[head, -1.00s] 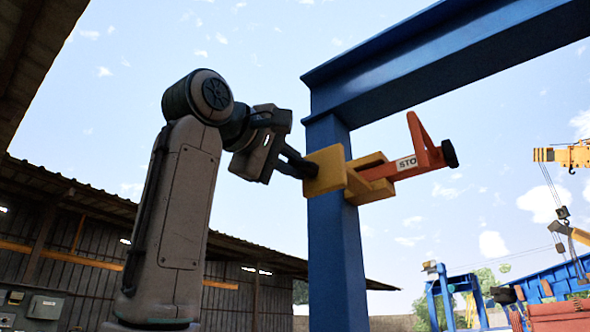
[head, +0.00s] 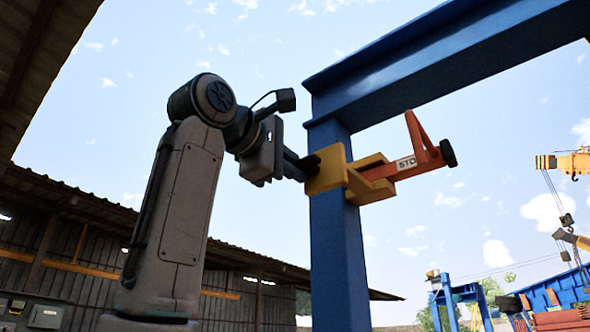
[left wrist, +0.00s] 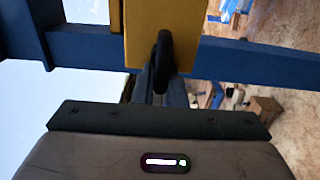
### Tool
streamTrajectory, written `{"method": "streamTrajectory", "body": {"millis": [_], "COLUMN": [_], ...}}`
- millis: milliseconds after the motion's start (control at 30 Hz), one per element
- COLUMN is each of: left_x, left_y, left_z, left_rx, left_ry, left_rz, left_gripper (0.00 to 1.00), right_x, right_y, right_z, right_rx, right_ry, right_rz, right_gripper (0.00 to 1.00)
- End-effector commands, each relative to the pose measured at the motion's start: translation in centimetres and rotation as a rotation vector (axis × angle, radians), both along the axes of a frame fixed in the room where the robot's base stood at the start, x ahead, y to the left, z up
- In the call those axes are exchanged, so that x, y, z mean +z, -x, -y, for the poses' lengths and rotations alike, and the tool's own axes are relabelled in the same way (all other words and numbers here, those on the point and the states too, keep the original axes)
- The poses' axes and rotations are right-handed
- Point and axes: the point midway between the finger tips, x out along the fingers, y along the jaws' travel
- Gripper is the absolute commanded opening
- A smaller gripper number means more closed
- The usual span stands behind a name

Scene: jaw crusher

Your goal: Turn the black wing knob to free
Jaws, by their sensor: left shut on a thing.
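The black wing knob (left wrist: 162,62) shows in the left wrist view as a narrow dark piece against the yellow bracket (head: 328,170). The bracket sits on the blue post (head: 338,250) and carries an orange arm (head: 400,165) with a white label beginning "STO". My left gripper (head: 307,168) is at the bracket's left face and is shut on the knob. In the head view its fingertips and the knob merge into one dark patch, so the knob's exact angle is hard to tell there. My right gripper is in neither view.
A blue overhead beam (head: 450,60) runs from the post to the upper right. A corrugated shed (head: 70,250) stands behind my left arm. A yellow crane (head: 565,163) is far off at right. Open air surrounds the wrist at left.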

Motion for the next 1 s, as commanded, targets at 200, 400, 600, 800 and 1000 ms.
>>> {"method": "streamTrajectory", "body": {"millis": [200,400,600,800,1000], "left_x": [-0.1,-0.1,-0.1,-0.3,-0.4], "left_y": [0.0,0.0,0.0,1.4,4.9], "left_z": [0.0,0.0,0.0,-1.1,-3.6], "left_rx": [0.0,0.0,0.0,0.002,0.002], "left_ry": [0.0,0.0,-0.001,0.001,0.0], "left_rz": [-0.002,-0.002,-0.001,0.001,0.004], "left_gripper": [0.0,0.33,0.33,0.33,0.33], "right_x": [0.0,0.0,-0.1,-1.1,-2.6], "right_y": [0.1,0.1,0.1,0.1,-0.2], "right_z": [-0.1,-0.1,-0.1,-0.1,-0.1], "right_rx": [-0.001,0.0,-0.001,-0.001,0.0], "right_ry": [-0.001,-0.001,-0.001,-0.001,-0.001], "right_rz": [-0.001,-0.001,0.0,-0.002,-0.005], "right_gripper": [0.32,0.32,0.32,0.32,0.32]}}
